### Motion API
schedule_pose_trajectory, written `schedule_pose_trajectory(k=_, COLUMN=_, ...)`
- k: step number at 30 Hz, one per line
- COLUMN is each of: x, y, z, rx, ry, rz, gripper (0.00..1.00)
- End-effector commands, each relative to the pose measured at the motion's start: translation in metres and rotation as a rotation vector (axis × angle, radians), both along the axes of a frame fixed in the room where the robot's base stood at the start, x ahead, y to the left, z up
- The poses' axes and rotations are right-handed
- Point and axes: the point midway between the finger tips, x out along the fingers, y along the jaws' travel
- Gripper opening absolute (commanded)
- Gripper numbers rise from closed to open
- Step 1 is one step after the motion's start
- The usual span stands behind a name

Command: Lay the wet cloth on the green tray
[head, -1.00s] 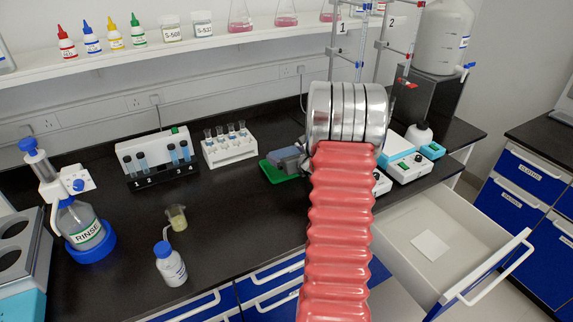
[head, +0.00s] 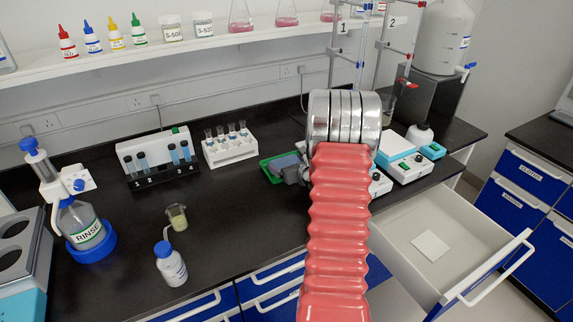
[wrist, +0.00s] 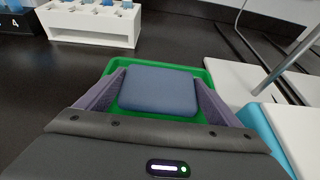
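The wet cloth (wrist: 158,90) is a flat blue-grey pad, seen between the fingers of my gripper (wrist: 160,86) in the wrist view. The two grey-purple fingers sit against its left and right edges, and my gripper looks shut on it. The green tray (wrist: 118,65) is directly below, its rim showing around the cloth. In the head view the cloth (head: 284,162) is over the inside of the tray (head: 265,168). Whether its underside touches the tray floor cannot be told. My arm hides the tray's right part, and my gripper (head: 292,172) is partly hidden there.
A white rack (head: 230,146) with tubes stands behind and left of the tray. White and blue devices (head: 405,165) stand close on the right. An open drawer (head: 440,240) juts out at the front right.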

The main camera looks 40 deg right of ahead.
Motion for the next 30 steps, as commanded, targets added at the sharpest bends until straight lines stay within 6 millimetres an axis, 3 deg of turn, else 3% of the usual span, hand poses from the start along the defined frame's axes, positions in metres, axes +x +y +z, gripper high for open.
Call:
schedule_pose_trajectory(k=5, x=0.0, y=0.0, z=0.0, rx=0.001, ry=0.001, rz=-0.001, gripper=1.0)
schedule_pose_trajectory(k=17, x=-0.004, y=0.0, z=0.004, rx=0.0, ry=0.001, rz=-0.002, gripper=1.0)
schedule_pose_trajectory(k=30, x=-0.054, y=0.017, z=0.026, rx=0.0, ry=0.0, rz=-0.005, gripper=1.0)
